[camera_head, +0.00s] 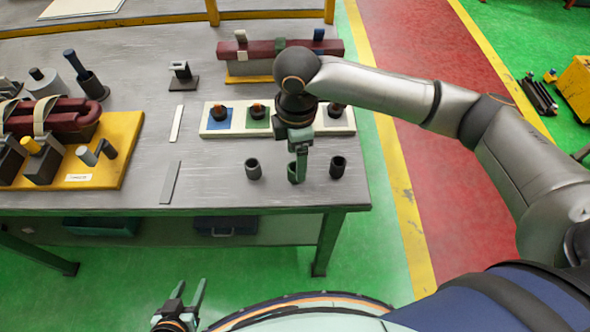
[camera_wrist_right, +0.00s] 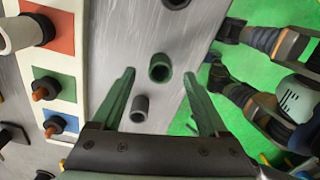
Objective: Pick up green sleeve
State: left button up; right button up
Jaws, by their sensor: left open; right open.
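The green sleeve (camera_head: 292,173) stands upright on the grey table, between two dark sleeves, the left one (camera_head: 253,169) and the right one (camera_head: 338,167). My right gripper (camera_head: 299,168) points down over the green sleeve and partly covers it. In the right wrist view, my right gripper (camera_wrist_right: 159,73) is open, and the green sleeve (camera_wrist_right: 160,69) shows between its fingertips. Whether the fingers touch it cannot be told. A dark grey sleeve (camera_wrist_right: 140,108) shows just below it there. My left gripper (camera_head: 191,285) is open and empty, in front of the table.
A white board (camera_head: 206,129) with coloured squares and dark knobbed parts lies behind the sleeves. A yellow fixture board (camera_head: 124,150) with a dark red coil is at the left. Flat grey strips lie between them. The table's front right corner is close to the sleeves.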

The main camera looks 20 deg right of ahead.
jog(key=shift+a+f, duration=0.1)
jog(key=shift+f, duration=1.85)
grip_shut()
